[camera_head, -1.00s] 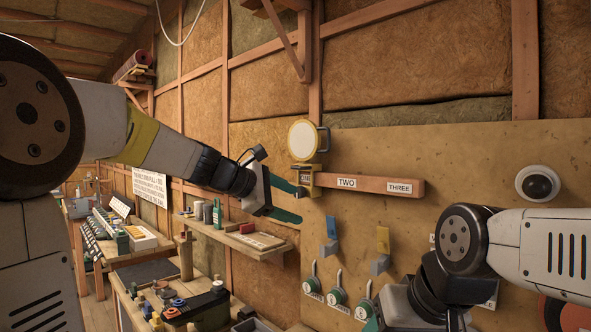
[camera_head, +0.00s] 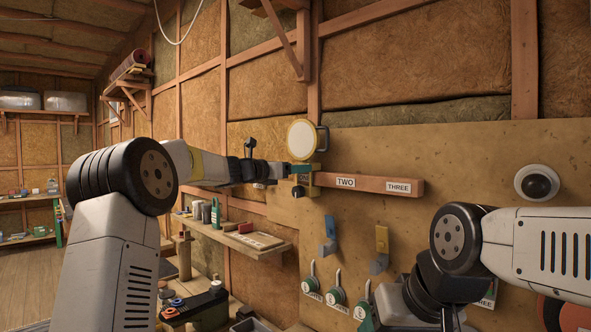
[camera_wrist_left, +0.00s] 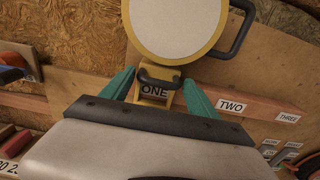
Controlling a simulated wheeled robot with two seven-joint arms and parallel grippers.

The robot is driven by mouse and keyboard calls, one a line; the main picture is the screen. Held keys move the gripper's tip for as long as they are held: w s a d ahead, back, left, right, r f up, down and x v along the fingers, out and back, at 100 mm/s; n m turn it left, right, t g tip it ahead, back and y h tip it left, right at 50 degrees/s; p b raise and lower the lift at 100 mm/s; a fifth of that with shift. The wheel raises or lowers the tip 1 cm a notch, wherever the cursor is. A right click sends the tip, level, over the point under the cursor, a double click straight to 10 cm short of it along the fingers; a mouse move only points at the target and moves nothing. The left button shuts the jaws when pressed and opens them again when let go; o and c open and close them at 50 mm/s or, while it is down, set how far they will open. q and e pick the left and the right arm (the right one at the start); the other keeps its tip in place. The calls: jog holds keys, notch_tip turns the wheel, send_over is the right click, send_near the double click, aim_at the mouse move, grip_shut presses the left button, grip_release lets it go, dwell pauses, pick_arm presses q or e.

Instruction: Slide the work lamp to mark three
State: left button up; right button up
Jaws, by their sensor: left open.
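The work lamp (camera_head: 302,140) has a round pale face, a yellow rim and a dark side handle. Its yellow carriage sits at the left end of the wooden rail (camera_head: 370,185), over the ONE label (camera_wrist_left: 154,91). The rail also carries the labels TWO (camera_head: 346,183) and THREE (camera_head: 398,188). My left gripper (camera_head: 302,172) is at the carriage, just below the lamp face. In the left wrist view its teal fingers (camera_wrist_left: 159,78) stand open on either side of the carriage and its small dark handle. My right gripper (camera_head: 410,316) is low in front of the board, its fingertips mostly hidden.
Below the rail, a blue lever (camera_head: 330,230), a yellow lever (camera_head: 381,240) and several green-based valves (camera_head: 336,297) are fixed on the board. A white-and-black dome (camera_head: 538,183) is at right. A shelf with bottles (camera_head: 240,232) stands left of the board.

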pick_arm(q)
jog(key=shift+w+d, duration=0.25)
jog(key=shift+w, duration=0.05)
